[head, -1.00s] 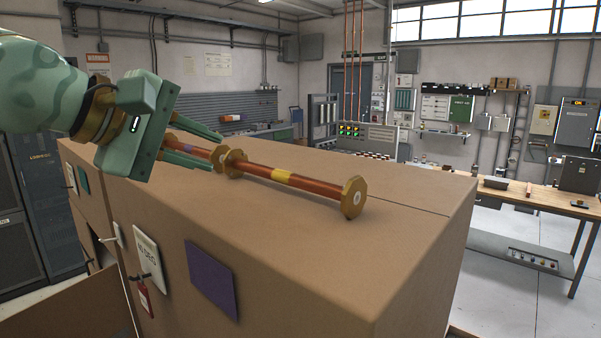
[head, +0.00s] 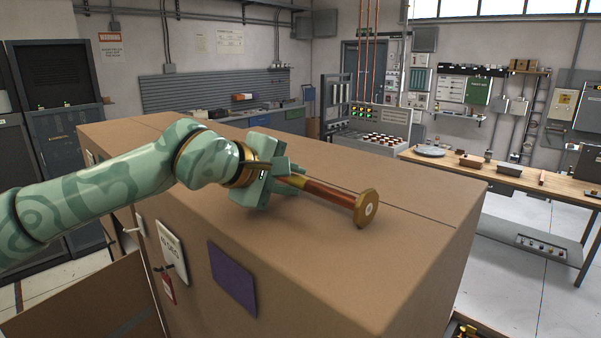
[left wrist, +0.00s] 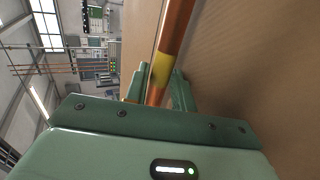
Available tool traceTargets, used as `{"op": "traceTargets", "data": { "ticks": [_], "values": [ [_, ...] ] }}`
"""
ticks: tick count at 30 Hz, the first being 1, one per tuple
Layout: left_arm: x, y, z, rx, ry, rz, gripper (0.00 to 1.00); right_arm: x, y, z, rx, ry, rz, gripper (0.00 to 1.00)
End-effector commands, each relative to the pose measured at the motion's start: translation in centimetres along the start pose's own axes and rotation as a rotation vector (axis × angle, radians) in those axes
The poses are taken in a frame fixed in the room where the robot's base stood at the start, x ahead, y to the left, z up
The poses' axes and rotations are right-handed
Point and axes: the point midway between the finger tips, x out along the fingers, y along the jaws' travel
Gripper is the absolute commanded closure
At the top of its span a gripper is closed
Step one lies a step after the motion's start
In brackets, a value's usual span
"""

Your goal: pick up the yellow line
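The yellow line is a copper-coloured rod with a yellow band (head: 325,190) and a gold disc (head: 367,208) at its near right end. It lies on top of a large brown box (head: 330,270). My left gripper (head: 283,182) is at the rod, behind the band. In the left wrist view the rod with its yellow band (left wrist: 161,70) runs between the two fingers (left wrist: 160,85), which look close against both sides. The gripper appears shut on it; the contact itself is partly hidden. The rod's far end is hidden behind my gripper.
The box top is clear in front and to the right of the rod. A purple panel (head: 232,279) and a white sign (head: 171,248) are on the box's side. A wooden bench (head: 520,178) with small items stands at the right. A control console (head: 372,125) stands behind.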

Motion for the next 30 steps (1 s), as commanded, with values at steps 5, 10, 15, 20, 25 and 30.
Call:
{"op": "traceTargets", "data": {
  "ticks": [5, 10, 15, 20, 25, 30],
  "values": [
    [0.1, -0.1, 0.0, 0.000, 0.000, 0.000, 0.75, 0.1, 0.1, 0.0, 0.000, 0.000, 0.001, 0.30],
    [0.1, -0.1, 0.0, 0.000, 0.000, 0.000, 1.00, 0.1, 0.1, 0.0, 0.000, 0.000, 0.001, 0.30],
    [0.0, 0.0, 0.0, 0.000, 0.000, 0.003, 1.00, 0.1, 0.1, 0.0, 0.000, 0.000, 0.001, 0.30],
    [-0.1, 0.3, 0.0, 0.001, 0.000, 0.004, 1.00, 0.3, 0.1, 0.0, 0.000, 0.000, 0.001, 0.30],
    [-0.9, 1.9, 0.0, 0.002, 0.002, 0.008, 1.00, 1.6, 0.0, 0.2, 0.000, 0.000, 0.001, 0.30],
    [-4.7, 4.4, 1.4, 0.007, 0.002, 0.011, 1.00, 3.6, -0.2, 0.4, 0.000, -0.001, -0.001, 0.30]
  ]
}}
